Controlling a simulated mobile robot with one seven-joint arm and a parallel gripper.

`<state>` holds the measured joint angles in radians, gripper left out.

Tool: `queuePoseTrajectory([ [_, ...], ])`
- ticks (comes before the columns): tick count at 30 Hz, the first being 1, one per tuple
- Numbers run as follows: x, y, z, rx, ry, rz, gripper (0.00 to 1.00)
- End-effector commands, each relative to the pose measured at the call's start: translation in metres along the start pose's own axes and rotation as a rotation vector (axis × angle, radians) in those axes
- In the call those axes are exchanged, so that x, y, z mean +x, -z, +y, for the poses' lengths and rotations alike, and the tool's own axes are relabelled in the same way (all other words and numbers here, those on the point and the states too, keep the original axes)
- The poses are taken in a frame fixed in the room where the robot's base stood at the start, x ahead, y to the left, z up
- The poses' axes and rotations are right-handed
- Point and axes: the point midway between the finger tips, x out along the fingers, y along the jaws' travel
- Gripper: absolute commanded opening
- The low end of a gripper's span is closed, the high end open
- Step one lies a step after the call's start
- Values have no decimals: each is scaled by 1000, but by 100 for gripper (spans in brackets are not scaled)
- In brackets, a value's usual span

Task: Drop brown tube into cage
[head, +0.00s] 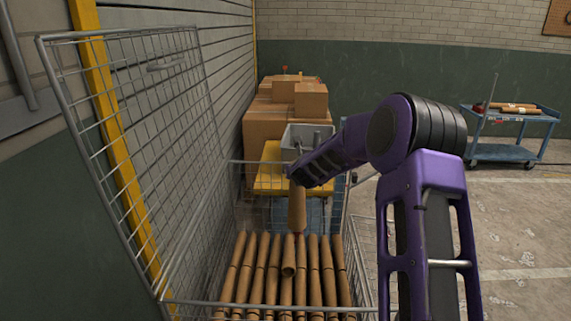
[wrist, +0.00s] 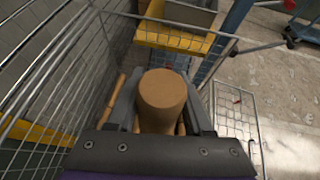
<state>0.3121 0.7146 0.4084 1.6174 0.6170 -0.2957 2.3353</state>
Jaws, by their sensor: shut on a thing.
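A brown tube (head: 297,208) hangs upright from my gripper (head: 297,180) above the open wire cage (head: 362,262) in the head view. In the wrist view the same tube (wrist: 163,100) stands between the two fingers of my gripper (wrist: 162,112), which is shut on it. The tube's lower end is over the tubes in the cage; whether it touches them I cannot tell. Several brown tubes (head: 262,268) lie side by side in the cage, and one lies on top of them. The cage's mesh lid (head: 150,130) stands raised at the left.
A yellow cart (head: 268,180) with a grey bin (head: 305,137) stands just behind the cage. Cardboard boxes (head: 285,100) are stacked beyond it. A blue cart (head: 510,130) stands at the right back. The concrete floor (head: 520,225) at the right is clear.

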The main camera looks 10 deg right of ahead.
Motion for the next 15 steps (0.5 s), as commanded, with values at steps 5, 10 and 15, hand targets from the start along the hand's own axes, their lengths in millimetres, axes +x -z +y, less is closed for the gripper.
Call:
queuePoseTrajectory([
  [5, 40, -12, 11, -10, -17, -1, 0],
  [10, 59, -20, 21, -19, -34, -1, 0],
  [15, 66, -21, 25, -22, -42, -1, 0],
])
